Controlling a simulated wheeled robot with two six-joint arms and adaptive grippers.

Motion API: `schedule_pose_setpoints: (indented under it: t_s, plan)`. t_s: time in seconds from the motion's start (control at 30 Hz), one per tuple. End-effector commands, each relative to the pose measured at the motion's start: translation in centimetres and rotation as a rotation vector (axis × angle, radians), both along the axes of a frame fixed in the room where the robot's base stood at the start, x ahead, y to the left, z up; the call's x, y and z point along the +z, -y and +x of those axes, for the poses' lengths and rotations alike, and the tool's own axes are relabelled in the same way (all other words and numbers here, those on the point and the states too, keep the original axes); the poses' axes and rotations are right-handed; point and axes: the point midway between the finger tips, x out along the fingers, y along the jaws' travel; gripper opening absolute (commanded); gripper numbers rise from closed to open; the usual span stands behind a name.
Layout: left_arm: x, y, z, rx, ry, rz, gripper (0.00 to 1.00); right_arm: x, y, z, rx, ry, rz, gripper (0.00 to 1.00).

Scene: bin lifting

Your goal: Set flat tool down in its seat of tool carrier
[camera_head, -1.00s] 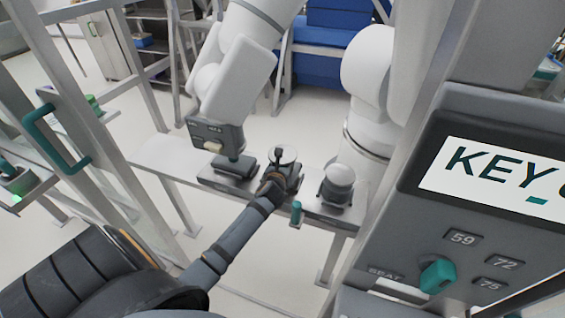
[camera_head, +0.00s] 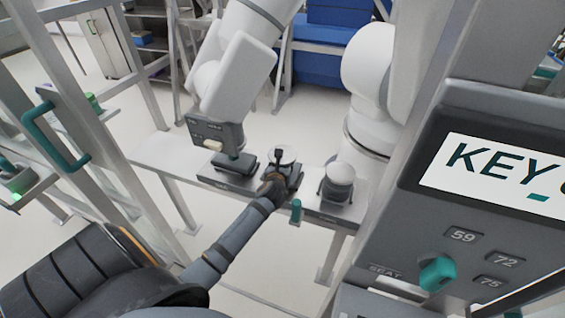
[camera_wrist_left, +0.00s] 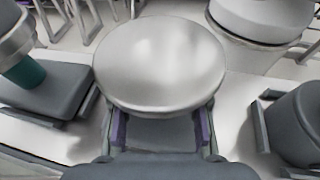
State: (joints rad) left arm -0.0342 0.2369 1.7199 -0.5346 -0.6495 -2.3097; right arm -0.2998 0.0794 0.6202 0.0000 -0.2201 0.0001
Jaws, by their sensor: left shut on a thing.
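The flat tool, with a round silver disc on top (camera_head: 285,153), is at the middle of the tool carrier (camera_head: 318,214), a long grey plate on a pale bench. My left gripper (camera_head: 274,184) comes from the near side and is shut on the flat tool. In the left wrist view the disc (camera_wrist_left: 160,62) fills the upper middle, and the gripper's purple-padded fingers (camera_wrist_left: 160,118) lie either side of the grey body under it. The seat is hidden beneath the tool, and I cannot tell whether the tool touches it. My right gripper is not in view.
A dark tool (camera_head: 236,164) under a white robot arm (camera_head: 238,75) stands close left on the carrier. A domed tool (camera_head: 340,180) stands close right. A teal peg (camera_head: 296,210) is at the front edge. A key panel (camera_head: 480,220) fills the right.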

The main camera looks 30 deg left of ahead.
Motion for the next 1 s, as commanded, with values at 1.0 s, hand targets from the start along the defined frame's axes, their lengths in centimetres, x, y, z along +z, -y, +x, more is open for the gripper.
schedule_pose_setpoints:
  t_s: [1.0]
  plan:
    - [-0.60,0.02,0.13,-0.002,0.007,0.002,0.00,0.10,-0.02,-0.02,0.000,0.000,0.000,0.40]
